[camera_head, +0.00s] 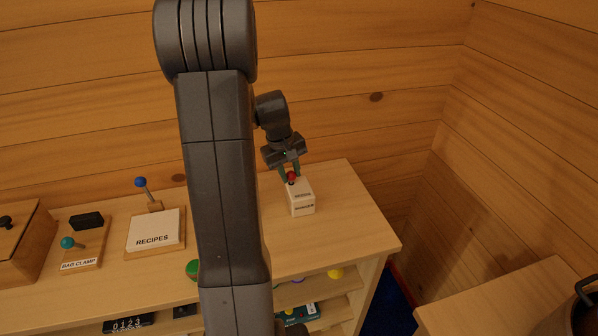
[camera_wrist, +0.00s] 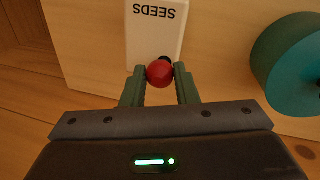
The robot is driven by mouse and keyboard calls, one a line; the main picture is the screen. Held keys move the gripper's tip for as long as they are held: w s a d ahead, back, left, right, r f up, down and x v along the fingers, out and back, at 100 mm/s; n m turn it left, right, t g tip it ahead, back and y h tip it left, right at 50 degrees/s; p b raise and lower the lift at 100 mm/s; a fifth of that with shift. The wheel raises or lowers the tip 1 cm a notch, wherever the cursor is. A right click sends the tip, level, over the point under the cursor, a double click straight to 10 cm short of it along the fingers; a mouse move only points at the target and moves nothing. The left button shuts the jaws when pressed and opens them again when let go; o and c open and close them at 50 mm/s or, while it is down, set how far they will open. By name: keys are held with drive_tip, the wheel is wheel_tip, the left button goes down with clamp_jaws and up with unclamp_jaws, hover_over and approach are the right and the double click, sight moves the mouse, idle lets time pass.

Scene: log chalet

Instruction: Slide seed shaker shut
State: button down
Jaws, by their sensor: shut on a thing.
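The seed shaker (camera_head: 302,198) is a small white box with dark lettering on the cabinet top, right of my arm in the head view. Its white top (camera_wrist: 153,28) reads SEEDS, upside down, in the wrist view. A red ball knob (camera_wrist: 159,73) sits at its near end, with a dark spot partly hidden behind it. The knob also shows in the head view (camera_head: 291,178). My gripper (camera_wrist: 160,75) has its two green fingers shut on the knob, one on each side. The fingers come down from above in the head view (camera_head: 290,172).
A green cylinder with a teal face (camera_wrist: 293,65) stands right in the wrist view. The cabinet top (camera_head: 352,225) is clear right of the shaker. The RECIPES box (camera_head: 155,229) and BAG CLAMP board (camera_head: 79,262) are left. Log walls (camera_head: 350,110) stand behind.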

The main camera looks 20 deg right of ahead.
drive_tip(key=shift+a, duration=0.1)
drive_tip(key=c, duration=1.1)
unclamp_jaws()
drive_tip(key=shift+a, duration=0.2)
drive_tip(key=shift+c, duration=0.2)
drive_tip(key=shift+d, duration=0.1)
wheel_tip(320, 180, up, 14)
drive_tip(key=a, duration=0.2)
drive_tip(key=shift+s+a+f+b, duration=0.15)
drive_tip(key=shift+a+f+b, duration=0.05)
drive_tip(key=shift+a+b, duration=0.2)
